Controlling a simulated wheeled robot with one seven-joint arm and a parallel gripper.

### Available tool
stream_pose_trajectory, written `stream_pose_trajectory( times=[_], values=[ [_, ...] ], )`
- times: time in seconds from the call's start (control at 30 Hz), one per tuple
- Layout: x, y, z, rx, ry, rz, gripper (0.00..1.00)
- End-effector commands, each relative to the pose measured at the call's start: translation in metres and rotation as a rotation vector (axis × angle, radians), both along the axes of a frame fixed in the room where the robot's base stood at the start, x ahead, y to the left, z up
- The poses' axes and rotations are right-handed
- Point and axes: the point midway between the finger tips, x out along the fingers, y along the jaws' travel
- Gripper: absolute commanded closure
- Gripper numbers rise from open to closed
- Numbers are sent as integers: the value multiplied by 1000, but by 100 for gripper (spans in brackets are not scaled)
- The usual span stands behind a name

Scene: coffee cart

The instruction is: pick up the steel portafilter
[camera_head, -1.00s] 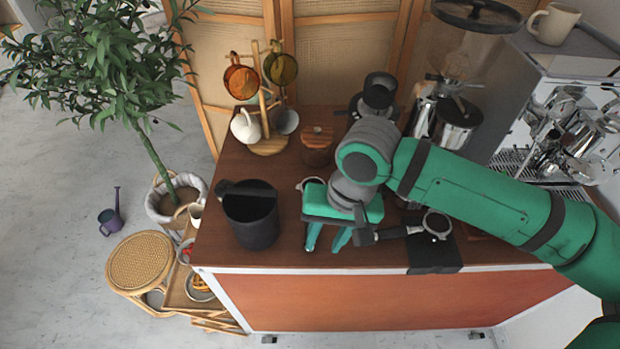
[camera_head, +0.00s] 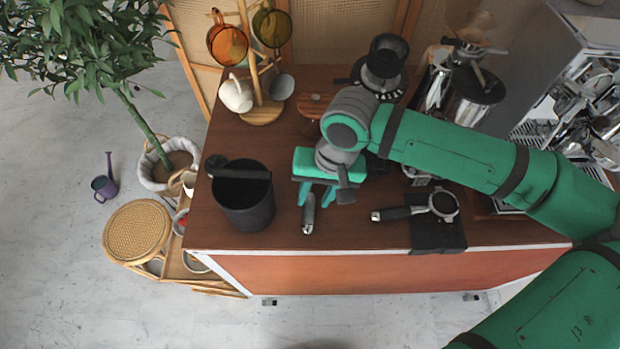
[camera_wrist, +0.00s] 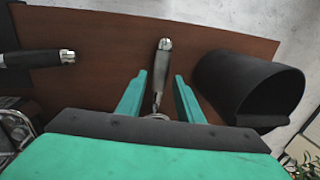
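A portafilter with a grey, steel-looking handle (camera_head: 308,215) lies on the brown counter, handle toward the front edge. My gripper (camera_head: 316,203) is over it, open, and hides its head in the head view. In the wrist view the handle (camera_wrist: 162,68) points away between the two green fingers of my gripper (camera_wrist: 160,80), with a gap on each side. Its thin neck runs back under the gripper body. A second portafilter (camera_head: 441,204) with a black handle rests on a black mat (camera_head: 437,239) to the right; its handle (camera_wrist: 35,59) shows at left in the wrist view.
A black knock bin (camera_head: 248,207) with a bar stands left of my gripper; it is close at right in the wrist view (camera_wrist: 228,88). Behind are a mug tree (camera_head: 262,112), a wooden-topped jar (camera_head: 313,105) and a grinder (camera_head: 470,90). The counter's front edge is near.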

Motion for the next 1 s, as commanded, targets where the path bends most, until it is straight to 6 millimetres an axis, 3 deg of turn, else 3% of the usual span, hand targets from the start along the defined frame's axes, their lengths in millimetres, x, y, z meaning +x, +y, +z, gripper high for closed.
stream_pose_trajectory(
  times=[0.33, 0.63, 0.67, 0.8, 1.0],
  values=[
    [4, 5, -42, -1, 0, -12, 67],
    [4, 10, -47, -1, -1, -5, 67],
    [4, 10, -47, -1, -1, -5, 69],
    [4, 10, -47, -1, 0, -4, 100],
    [5, 11, -46, 0, -2, -4, 100]
  ],
)
